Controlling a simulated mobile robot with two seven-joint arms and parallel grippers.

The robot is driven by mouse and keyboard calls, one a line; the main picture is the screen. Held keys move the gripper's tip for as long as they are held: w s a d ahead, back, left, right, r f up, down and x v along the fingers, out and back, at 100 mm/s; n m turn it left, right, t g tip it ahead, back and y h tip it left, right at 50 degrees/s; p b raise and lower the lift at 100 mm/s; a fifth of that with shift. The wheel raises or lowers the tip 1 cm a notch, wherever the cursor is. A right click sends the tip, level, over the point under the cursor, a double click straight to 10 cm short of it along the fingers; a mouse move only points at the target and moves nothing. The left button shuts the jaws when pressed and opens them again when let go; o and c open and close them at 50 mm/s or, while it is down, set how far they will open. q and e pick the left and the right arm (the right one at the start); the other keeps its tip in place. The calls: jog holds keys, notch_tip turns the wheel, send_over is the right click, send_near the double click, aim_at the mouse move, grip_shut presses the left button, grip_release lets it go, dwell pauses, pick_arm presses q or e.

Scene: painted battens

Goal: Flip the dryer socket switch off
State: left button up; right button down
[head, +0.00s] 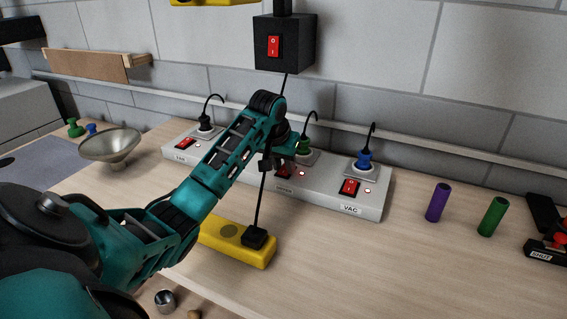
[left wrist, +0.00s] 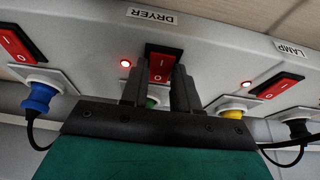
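The grey power strip (head: 325,203) lies along the wall side of the bench. The red dryer switch (head: 284,171) is partly behind my left gripper (head: 270,162) in the head view. In the left wrist view, the switch (left wrist: 160,66) sits below the DRYER label (left wrist: 152,17), with a lit red lamp (left wrist: 125,63) beside it. My left gripper's two fingers (left wrist: 159,88) are apart and empty, just in front of the switch and partly overlapping it. Whether they touch it I cannot tell. The green plug (left wrist: 152,101) shows between them. My right gripper is not in view.
A yellow block (head: 240,243) with a black cord lies in front. Purple (head: 438,203) and green (head: 492,216) cylinders stand right.

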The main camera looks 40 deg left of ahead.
aim_at(282, 173)
pick_arm(q)
grip_shut()
jog(key=shift+w+a+r+g+h, duration=0.1)
jog(key=shift+w+g+h, duration=0.15)
jog(key=shift+g, duration=0.45)
jog(key=shift+w+a+r+g+h, duration=0.15)
jog(key=shift+g+h, duration=0.1)
jog(key=shift+g, duration=0.45)
jog(key=shift+d+f, duration=0.1)
jog(key=o, duration=0.5)
grip_release()
jog(key=shift+s+d+r, duration=0.1)
jog(key=shift+s+r, duration=0.2)
jog(key=shift+r, duration=1.85)
jog(key=shift+s+d+r, duration=0.1)
jog(key=shift+s+r, duration=0.15)
jog(key=shift+r, duration=1.85)
jog(key=shift+s+d+r, duration=0.1)
jog(key=shift+s+r, duration=0.2)
jog(key=shift+r, duration=1.85)
